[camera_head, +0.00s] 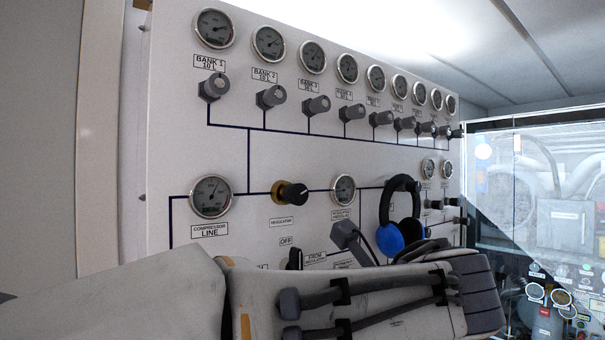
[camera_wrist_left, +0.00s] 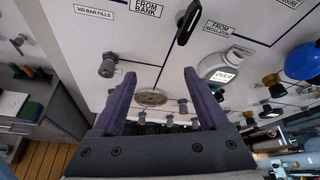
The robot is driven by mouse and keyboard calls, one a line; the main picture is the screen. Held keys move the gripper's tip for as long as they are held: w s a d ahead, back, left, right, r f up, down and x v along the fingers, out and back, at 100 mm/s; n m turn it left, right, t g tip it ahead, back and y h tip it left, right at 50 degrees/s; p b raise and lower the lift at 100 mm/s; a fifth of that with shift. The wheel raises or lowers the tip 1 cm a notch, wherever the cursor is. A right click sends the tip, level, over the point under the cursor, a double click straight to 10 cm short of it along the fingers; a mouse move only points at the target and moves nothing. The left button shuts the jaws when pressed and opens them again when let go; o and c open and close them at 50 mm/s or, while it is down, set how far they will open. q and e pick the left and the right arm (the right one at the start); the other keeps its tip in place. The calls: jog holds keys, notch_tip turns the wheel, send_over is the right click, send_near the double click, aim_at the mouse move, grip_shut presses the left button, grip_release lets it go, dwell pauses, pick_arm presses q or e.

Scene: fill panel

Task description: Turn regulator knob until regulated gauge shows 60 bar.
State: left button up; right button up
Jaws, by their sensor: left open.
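The regulator knob (camera_head: 293,193) is a black knob on a brass-yellow base, on the white panel, above its REGULATOR label in the head view. The regulated gauge (camera_head: 343,190) is the round dial just right of it. Its needle is too small to read. My left arm crosses the bottom of the head view in front of the panel's lower part; its fingers are not visible there. In the left wrist view my left gripper (camera_wrist_left: 160,78) has its two purple fingers spread apart, with nothing between them, facing the lower panel. I cannot surely identify the regulator knob in that view.
Black and blue headphones (camera_head: 404,220) hang right of the regulated gauge. A row of bank gauges and grey knobs lies above, with the compressor line gauge (camera_head: 211,196) at left. A black lever (camera_wrist_left: 187,22) and a grey knob (camera_wrist_left: 111,62) stick out near my left fingers.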

aim_at(300, 195)
pick_arm(q)
jog(key=d+r+m+t+y+p, duration=0.2)
jog(key=d+r+t+y, duration=0.15)
jog(key=r, duration=1.15)
jog(key=p+x, duration=0.1)
jog(key=x, duration=0.3)
jog(key=p+x, duration=0.2)
jog(key=x, duration=0.3)
jog(key=shift+a+r, duration=0.25)
jog(key=shift+w+a+f, duration=0.1)
jog(key=shift+w, duration=0.1)
pick_arm(e)
notch_tip(300, 195, up, 6)
jog(key=shift+r, duration=0.1)
pick_arm(q)
grip_shut()
jog(key=shift+f+n+b, duration=0.15)
jog(key=shift+n+b, duration=0.35)
jog(key=shift+n, duration=0.1)
pick_arm(e)
jog(key=shift+f, duration=0.55)
